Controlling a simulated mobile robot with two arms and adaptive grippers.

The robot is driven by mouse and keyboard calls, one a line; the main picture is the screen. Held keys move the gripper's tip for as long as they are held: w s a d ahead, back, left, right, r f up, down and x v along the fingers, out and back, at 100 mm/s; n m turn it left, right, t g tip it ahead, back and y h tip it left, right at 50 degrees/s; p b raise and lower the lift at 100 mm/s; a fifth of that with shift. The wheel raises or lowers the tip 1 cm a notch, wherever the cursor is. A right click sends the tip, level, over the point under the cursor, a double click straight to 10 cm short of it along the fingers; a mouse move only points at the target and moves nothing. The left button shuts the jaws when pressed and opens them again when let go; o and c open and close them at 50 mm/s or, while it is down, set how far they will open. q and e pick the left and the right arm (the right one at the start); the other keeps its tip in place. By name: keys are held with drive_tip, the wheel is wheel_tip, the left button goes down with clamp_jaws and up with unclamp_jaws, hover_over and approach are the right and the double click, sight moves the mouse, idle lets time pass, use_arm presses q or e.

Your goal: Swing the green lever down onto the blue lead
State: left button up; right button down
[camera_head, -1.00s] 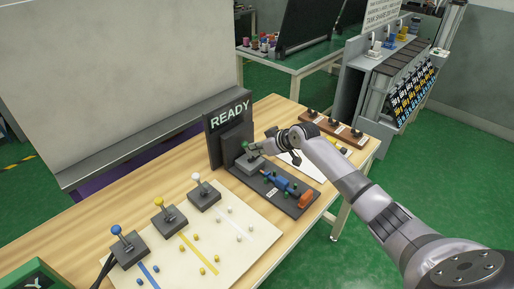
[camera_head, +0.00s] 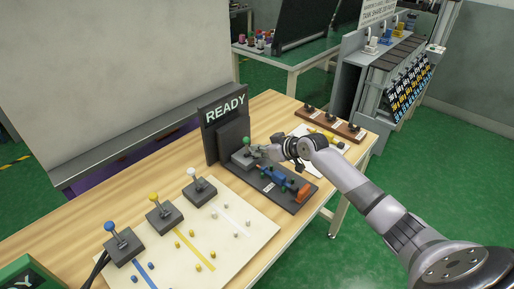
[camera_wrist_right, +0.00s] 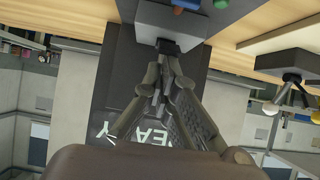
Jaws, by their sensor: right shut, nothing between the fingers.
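The green lever's knob (camera_head: 246,140) stands up above a grey block on the dark fixture, in front of the READY panel. The blue lead (camera_head: 273,173) lies along the fixture's dark base, between the grey block and an orange part. My right gripper (camera_head: 257,151) is shut and empty, low beside the lever and just right of its knob. In the right wrist view its fingertips (camera_wrist_right: 167,46) are together at the edge of the grey block (camera_wrist_right: 180,22). I cannot tell whether they touch the lever. My left gripper is not in view.
The READY panel (camera_head: 225,108) stands upright behind the fixture. A cream board (camera_head: 215,245) with blue, yellow and white levers lies to the left. A brown rack (camera_head: 331,124) stands at the back right. Bare wooden table shows left of the fixture.

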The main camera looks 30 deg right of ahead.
drive_tip(key=shift+s+d+f, duration=0.15)
drive_tip(key=shift+s+f, duration=0.25)
drive_tip(key=shift+f, duration=0.05)
drive_tip(key=shift+s+d+f+b, duration=0.1)
drive_tip(key=shift+s+f+b, duration=0.3)
drive_tip(key=shift+f, duration=0.35)
drive_tip(key=v, duration=1.2)
idle(0.4)
